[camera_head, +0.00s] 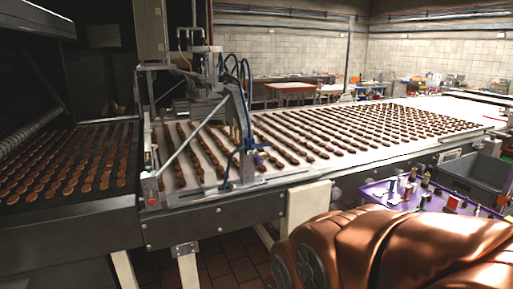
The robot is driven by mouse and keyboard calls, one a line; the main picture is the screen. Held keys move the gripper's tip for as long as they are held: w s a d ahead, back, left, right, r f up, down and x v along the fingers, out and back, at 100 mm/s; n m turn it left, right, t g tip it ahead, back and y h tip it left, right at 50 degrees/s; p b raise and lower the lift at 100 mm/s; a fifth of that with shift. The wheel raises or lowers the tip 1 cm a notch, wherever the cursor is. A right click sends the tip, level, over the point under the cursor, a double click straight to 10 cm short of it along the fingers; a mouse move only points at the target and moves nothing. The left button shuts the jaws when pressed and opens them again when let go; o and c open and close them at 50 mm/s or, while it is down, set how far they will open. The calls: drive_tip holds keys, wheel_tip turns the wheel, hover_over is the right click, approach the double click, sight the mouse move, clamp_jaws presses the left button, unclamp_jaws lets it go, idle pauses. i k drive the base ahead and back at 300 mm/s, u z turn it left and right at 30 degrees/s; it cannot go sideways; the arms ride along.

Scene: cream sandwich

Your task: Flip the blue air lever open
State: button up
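A metal frame with a curved arm (238,112) stands across the conveyor left of centre. Dark blue air hoses (244,72) loop at its top. A small blue part (236,155) shows low on the frame, near the conveyor's front edge. It may be the blue air lever, but it is too small to tell its shape or whether it is open or shut. My gripper is not in view.
The conveyor (300,180) carries rows of brown biscuits. A dark machine (60,225) stands at left. A purple tray (380,190) with small fittings and a grey bin (478,172) are at right. A large copper-coloured body fills the bottom right. Tiled floor (225,255) shows below the conveyor.

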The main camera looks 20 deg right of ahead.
sight(264, 144)
drive_tip(key=k, duration=0.6)
drive_tip(key=z, duration=0.25)
drive_tip(key=i, duration=1.45)
drive_tip(key=u, duration=0.4)
